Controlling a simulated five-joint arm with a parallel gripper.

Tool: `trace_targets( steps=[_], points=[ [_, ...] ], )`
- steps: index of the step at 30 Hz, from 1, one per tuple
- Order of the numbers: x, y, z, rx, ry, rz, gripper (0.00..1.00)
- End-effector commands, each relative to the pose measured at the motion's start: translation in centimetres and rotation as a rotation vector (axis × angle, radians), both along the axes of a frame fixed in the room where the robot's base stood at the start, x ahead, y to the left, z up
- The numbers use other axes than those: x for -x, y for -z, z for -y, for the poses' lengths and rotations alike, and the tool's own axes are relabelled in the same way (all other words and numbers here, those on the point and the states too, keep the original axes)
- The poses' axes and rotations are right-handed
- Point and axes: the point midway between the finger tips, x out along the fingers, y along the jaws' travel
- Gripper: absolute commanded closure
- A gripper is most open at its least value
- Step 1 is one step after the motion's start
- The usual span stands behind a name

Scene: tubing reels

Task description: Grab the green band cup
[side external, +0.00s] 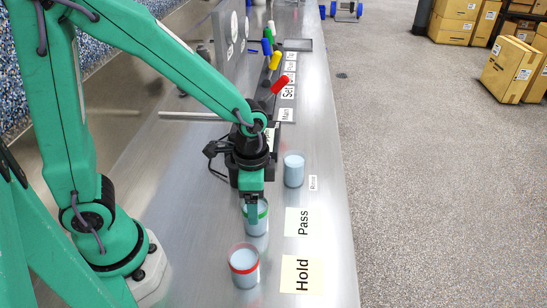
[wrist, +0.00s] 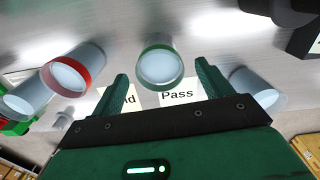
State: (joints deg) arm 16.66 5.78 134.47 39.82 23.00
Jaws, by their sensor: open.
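The green band cup (wrist: 160,66) is centred between my open fingers in the wrist view, a little beyond their tips. In the side view the green band cup (side external: 257,230) stands beside the Pass label, partly hidden behind my gripper (side external: 255,215). My gripper (wrist: 160,80) points down at it with one finger to each side. Whether the fingers touch the cup cannot be told.
A red band cup (side external: 244,276) stands close by near the Hold label (side external: 302,275). A plain cup (side external: 293,170) stands farther back by a small Rinse label. The Pass label (side external: 304,222) lies by the bench's right edge.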

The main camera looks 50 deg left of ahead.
Motion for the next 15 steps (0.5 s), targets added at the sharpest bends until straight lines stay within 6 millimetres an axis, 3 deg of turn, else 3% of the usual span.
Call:
trace_targets(
  steps=[7,15],
  points=[
    [0.0,2.5,0.0,-0.001,0.0,-0.002,0.22],
    [0.0,3.2,0.0,0.0,0.0,0.0,0.22]
  ],
)
